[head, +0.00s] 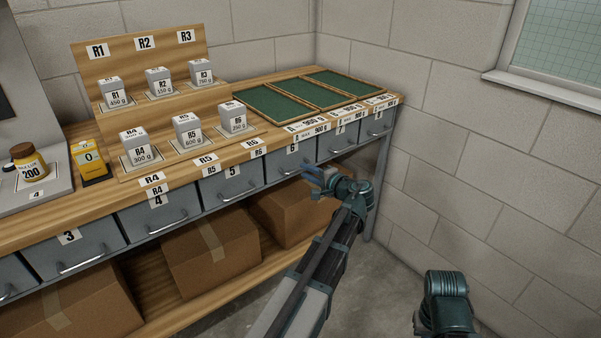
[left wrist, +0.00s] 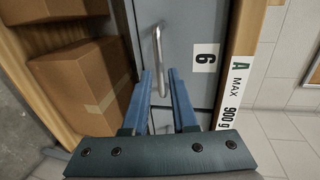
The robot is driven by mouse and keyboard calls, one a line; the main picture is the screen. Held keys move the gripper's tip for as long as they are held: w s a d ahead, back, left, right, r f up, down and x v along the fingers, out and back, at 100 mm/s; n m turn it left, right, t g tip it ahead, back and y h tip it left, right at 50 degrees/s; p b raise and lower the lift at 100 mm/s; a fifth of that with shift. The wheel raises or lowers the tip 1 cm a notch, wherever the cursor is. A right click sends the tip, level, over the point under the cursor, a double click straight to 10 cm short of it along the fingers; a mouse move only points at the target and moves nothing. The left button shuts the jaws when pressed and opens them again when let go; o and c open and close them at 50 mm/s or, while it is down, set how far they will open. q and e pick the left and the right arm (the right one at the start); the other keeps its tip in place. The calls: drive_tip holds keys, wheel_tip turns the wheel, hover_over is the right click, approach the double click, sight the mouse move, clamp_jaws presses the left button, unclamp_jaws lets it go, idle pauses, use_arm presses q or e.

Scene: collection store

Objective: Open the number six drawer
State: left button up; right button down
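The number six drawer (head: 289,161) is a grey drawer front in the row under the bench top, flush with its neighbours and closed. Its 6 label and bar handle show in the head view. In the left wrist view the drawer (left wrist: 190,25) fills the middle, with its metal handle (left wrist: 157,45) running lengthwise. My left gripper (head: 309,174) is in front of this drawer, its blue fingers (left wrist: 160,75) apart. The handle's near end appears between the fingers; I cannot tell whether they touch it. My right gripper is not visible.
Drawers 5 (head: 232,184) and 4 (head: 158,211) are closed to the left. Labelled weights and green trays (head: 275,105) are on the bench top. Cardboard boxes (head: 211,251) fill the lower shelf. A block wall (head: 480,150) stands at right.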

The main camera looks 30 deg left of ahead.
sight(300, 169)
use_arm(q)
drive_tip(key=shift+x, duration=1.9)
clamp_jaws()
